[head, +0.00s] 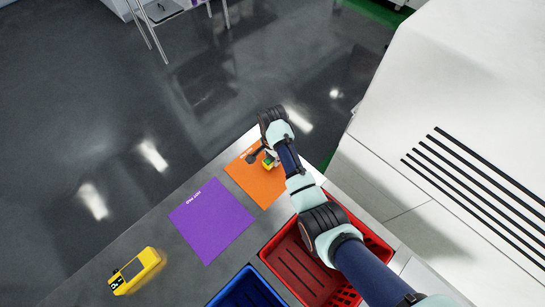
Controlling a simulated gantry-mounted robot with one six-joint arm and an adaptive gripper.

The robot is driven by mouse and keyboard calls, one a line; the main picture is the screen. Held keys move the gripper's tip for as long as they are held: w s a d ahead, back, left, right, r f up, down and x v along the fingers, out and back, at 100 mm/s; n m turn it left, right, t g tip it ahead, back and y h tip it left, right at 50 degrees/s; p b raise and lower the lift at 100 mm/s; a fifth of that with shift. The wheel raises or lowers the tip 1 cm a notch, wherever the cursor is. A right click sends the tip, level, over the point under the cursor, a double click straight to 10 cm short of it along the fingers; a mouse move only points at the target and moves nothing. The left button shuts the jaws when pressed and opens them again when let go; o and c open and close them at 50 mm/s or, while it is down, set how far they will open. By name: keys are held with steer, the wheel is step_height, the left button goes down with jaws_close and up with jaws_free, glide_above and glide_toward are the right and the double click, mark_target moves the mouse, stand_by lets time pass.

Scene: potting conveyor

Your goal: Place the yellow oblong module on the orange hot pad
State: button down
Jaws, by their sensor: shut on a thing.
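The orange hot pad (262,187) lies flat on the grey work surface, partly covered by my arm. My gripper (267,160) is over the upper part of this pad, shut on a small yellow-and-green thing (268,164). Most of the held thing is hidden by the gripper, so its full shape cannot be told. Whether it touches the pad cannot be told. A yellow oblong module (150,262) with a grey window and a black end lies apart at the lower left, slightly blurred.
A purple hot pad (212,220) lies left of the orange one, empty. A red crate (268,262) and a blue crate (243,289) stand at the front edge. A large white machine (450,110) fills the right side. The grey surface between the purple pad and the module is clear.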

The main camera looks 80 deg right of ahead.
steer(key=c, duration=0.8)
jaws_free()
steer(key=shift+f, duration=0.1)
steer(key=shift+o, duration=0.2)
step_height(320, 180, up, 12)
steer(key=p, duration=0.2)
steer(key=shift+r, duration=0.2)
